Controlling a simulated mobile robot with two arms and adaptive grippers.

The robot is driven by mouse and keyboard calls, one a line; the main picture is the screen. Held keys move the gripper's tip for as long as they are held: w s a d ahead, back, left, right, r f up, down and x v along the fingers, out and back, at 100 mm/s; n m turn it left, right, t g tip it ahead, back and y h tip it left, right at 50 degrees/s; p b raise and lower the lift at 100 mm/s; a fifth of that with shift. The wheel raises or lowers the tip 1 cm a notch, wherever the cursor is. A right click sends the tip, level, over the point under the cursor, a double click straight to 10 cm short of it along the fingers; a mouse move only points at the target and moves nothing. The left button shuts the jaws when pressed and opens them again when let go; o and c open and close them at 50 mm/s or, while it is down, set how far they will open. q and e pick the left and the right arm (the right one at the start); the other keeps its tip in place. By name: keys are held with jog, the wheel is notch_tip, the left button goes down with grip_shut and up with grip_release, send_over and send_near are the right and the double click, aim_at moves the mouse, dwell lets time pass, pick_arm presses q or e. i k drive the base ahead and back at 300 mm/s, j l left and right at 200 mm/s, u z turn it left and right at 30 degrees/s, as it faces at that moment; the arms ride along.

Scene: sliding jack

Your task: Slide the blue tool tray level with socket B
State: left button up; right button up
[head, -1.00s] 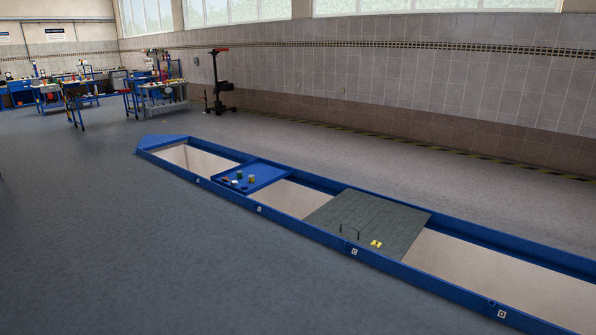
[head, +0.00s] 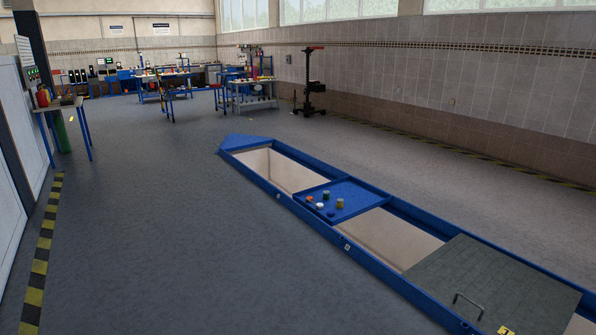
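The blue tool tray (head: 356,187) spans the long blue-rimmed pit. Several small round items in orange, white, red, green and yellow stand on it. Along the near rim, the tray lies between a small white marker (head: 278,196) and socket B's marker (head: 347,246), whose letter is very small here. Neither of my grippers is in view.
A grey-green cover plate (head: 480,275) with a handle (head: 468,303) lies over the pit at lower right. The floor (head: 190,240) left of the pit is clear. A small table (head: 60,105) stands at far left, beside a yellow-black floor stripe. A dark stand (head: 312,85) is behind the pit.

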aim_at(359, 196)
jog(key=i, duration=2.45)
jog(key=i+j, duration=0.1)
jog(key=i, duration=2.4)
jog(key=l+z, duration=0.05)
jog(key=l, duration=0.05)
